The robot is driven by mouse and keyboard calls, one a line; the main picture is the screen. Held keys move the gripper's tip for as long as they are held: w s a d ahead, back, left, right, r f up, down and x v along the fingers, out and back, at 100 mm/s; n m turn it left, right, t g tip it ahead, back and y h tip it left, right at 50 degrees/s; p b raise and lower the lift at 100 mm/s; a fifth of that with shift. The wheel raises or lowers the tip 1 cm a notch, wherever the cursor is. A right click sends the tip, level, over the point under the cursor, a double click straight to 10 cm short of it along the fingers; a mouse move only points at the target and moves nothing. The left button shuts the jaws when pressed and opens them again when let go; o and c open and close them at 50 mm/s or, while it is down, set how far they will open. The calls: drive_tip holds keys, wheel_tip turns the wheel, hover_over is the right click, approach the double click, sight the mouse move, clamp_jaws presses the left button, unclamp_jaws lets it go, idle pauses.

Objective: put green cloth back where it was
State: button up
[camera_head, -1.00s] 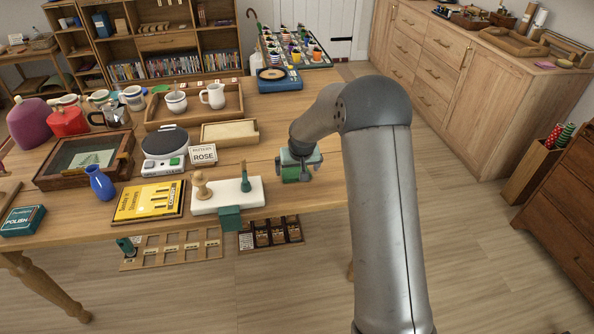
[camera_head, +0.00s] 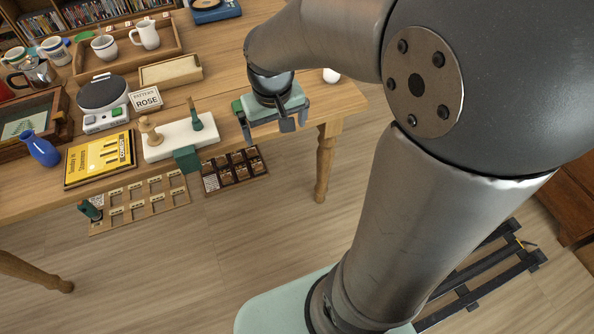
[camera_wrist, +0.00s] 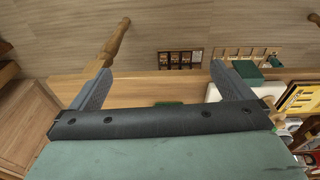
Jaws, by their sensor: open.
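A green piece that looks like the cloth (camera_head: 187,158) hangs over the front edge of the white board (camera_head: 165,143), at the table's front edge. It also shows in the wrist view (camera_wrist: 246,70), right of my fingers. My gripper (camera_head: 275,123) is open and empty over the table, right of the board and apart from it. In the wrist view its two fingers (camera_wrist: 163,84) stand wide apart above the table's edge. A small dark green item (camera_wrist: 168,102) shows partly between them, mostly hidden by my palm; I cannot tell what it is.
A wooden peg (camera_head: 150,130) and a green upright piece (camera_head: 195,121) stand on the board. A yellow book (camera_head: 100,158), a scale (camera_head: 103,98) and a ROSE card (camera_head: 146,99) are close by. Slotted wooden racks (camera_head: 140,200) lie below the table edge.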

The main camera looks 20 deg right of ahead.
drive_tip(key=s+f+g, duration=0.1)
drive_tip(key=s, duration=1.3)
drive_tip(key=shift+s+a+f+g+y, duration=0.15)
drive_tip(key=shift+s+f+g+y, duration=0.05)
drive_tip(key=shift+s+g+y, duration=0.15)
